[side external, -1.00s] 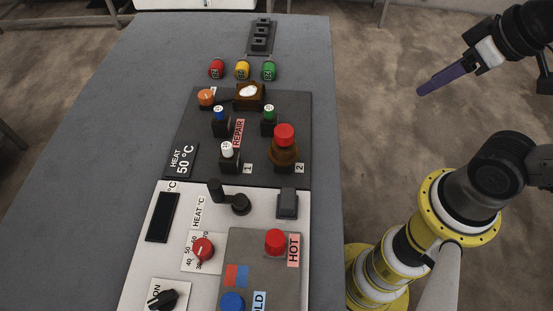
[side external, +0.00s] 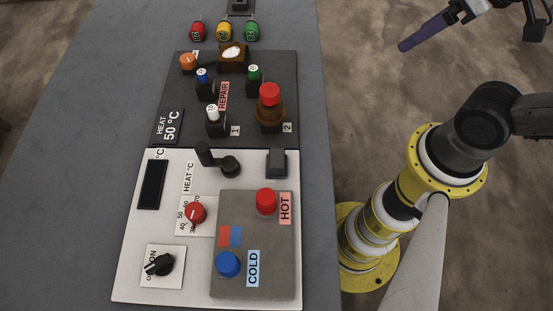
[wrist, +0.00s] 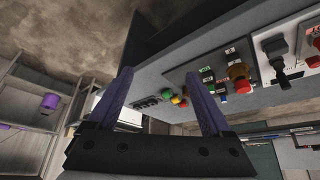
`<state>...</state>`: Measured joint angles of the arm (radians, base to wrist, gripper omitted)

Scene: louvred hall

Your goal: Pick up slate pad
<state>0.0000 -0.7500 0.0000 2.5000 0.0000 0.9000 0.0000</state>
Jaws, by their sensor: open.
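No thing is labelled as the slate pad. A small dark grey square block (side external: 277,162) on the white panel and the larger dark slate-coloured board (side external: 188,137) behind it are both slate-like; I cannot tell which is meant. My gripper (side external: 403,47) is in the air to the right of the table in the side external view, apart from everything on it. Its purple fingers look edge-on there. In the wrist view my gripper (wrist: 160,76) has its two fingers wide apart with nothing between them.
The white panel carries a black lever (side external: 228,163), red dial (side external: 195,212), black switch (side external: 158,264) and grey plate (side external: 265,278) with red and blue knobs. The table's left side (side external: 70,180) is clear.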

